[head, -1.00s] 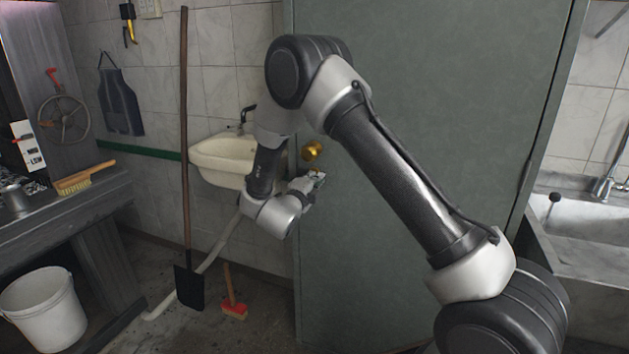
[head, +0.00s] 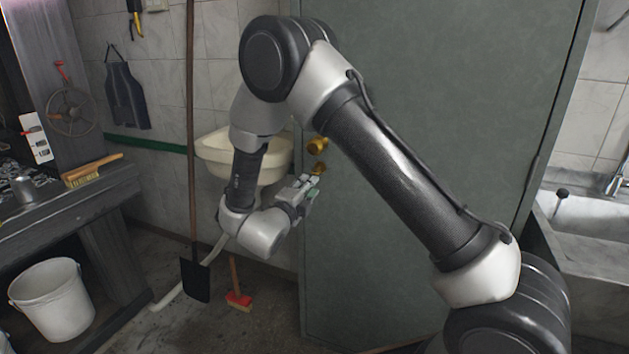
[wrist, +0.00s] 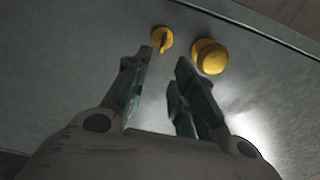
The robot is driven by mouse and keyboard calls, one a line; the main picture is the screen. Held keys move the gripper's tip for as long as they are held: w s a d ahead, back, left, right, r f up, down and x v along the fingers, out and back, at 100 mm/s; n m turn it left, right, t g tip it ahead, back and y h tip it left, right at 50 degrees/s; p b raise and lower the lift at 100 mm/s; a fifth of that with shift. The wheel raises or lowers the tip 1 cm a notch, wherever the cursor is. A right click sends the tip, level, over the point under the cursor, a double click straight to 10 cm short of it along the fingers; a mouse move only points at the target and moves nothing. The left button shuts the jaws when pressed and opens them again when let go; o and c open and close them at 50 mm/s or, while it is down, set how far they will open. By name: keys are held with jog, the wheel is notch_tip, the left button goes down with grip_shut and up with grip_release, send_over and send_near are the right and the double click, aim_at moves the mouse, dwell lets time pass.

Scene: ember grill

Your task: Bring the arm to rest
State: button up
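My arm is bent in front of a grey-green door (head: 440,90) in the head view. My gripper (head: 315,184) is just below a brass knob (head: 317,145) and a small brass turn piece (head: 319,168) on the door. In the wrist view my gripper (wrist: 164,60) has its two fingers apart with nothing between them. The turn piece (wrist: 162,39) and the round knob (wrist: 210,57) lie beyond the fingertips there. My gripper appears apart from both, though the exact gap is hard to judge.
A white washbasin (head: 215,150) is behind the arm, with a long-handled shovel (head: 196,278) and red brush (head: 238,300) beside it. A bench (head: 50,208) and white bucket (head: 52,300) stand left. A stone sink (head: 590,235) is at the right.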

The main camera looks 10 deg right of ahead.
jog(key=shift+v, duration=0.95)
